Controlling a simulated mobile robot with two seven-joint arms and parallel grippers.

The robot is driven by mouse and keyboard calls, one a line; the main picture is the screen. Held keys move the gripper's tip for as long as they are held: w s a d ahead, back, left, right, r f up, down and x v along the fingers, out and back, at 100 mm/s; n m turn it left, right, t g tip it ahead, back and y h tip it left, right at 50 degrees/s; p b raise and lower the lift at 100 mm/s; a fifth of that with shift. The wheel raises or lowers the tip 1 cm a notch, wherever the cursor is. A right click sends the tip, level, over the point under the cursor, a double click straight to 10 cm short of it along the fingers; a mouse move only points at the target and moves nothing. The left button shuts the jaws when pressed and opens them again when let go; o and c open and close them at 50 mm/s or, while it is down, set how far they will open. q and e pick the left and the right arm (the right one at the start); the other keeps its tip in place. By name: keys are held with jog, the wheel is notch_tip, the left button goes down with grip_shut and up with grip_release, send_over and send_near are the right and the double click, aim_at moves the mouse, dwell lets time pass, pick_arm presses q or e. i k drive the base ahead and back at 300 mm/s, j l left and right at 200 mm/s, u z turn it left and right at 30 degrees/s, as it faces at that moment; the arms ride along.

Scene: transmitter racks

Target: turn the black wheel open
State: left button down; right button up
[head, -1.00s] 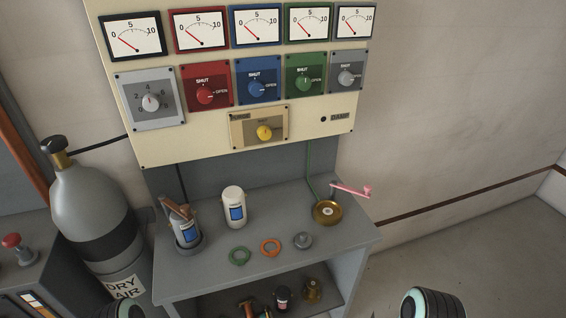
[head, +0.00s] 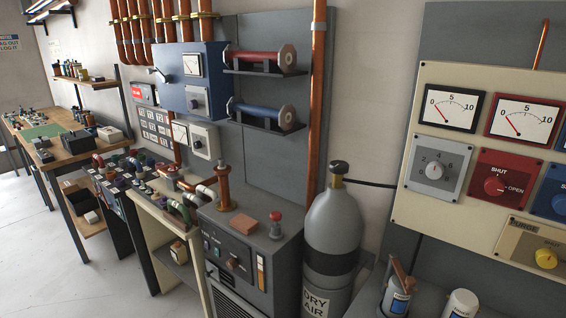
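A small black wheel (head: 340,167) sits on the brass valve (head: 337,182) at the top of a grey gas cylinder. The cylinder (head: 332,222) stands upright, has a black band and carries a label reading DRY AIR. A dark hose (head: 368,184) runs from near the valve to the right, toward the cream panel. I cannot tell from here how far the wheel is turned. Neither of my grippers is in view, and nothing is touching the wheel.
Left of the cylinder stands a grey cabinet (head: 252,280) with a red button (head: 275,217) and a brick-coloured block (head: 243,224). A copper pipe (head: 318,100) rises behind. The cream panel (head: 460,85) with gauges and knobs is at right, above bottles (head: 460,304). Open floor (head: 85,275) lies at left.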

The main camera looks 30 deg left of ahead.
aim_at(337, 167)
jog(key=u, duration=0.7)
jog(key=j, duration=0.4)
jog(key=z, duration=0.05)
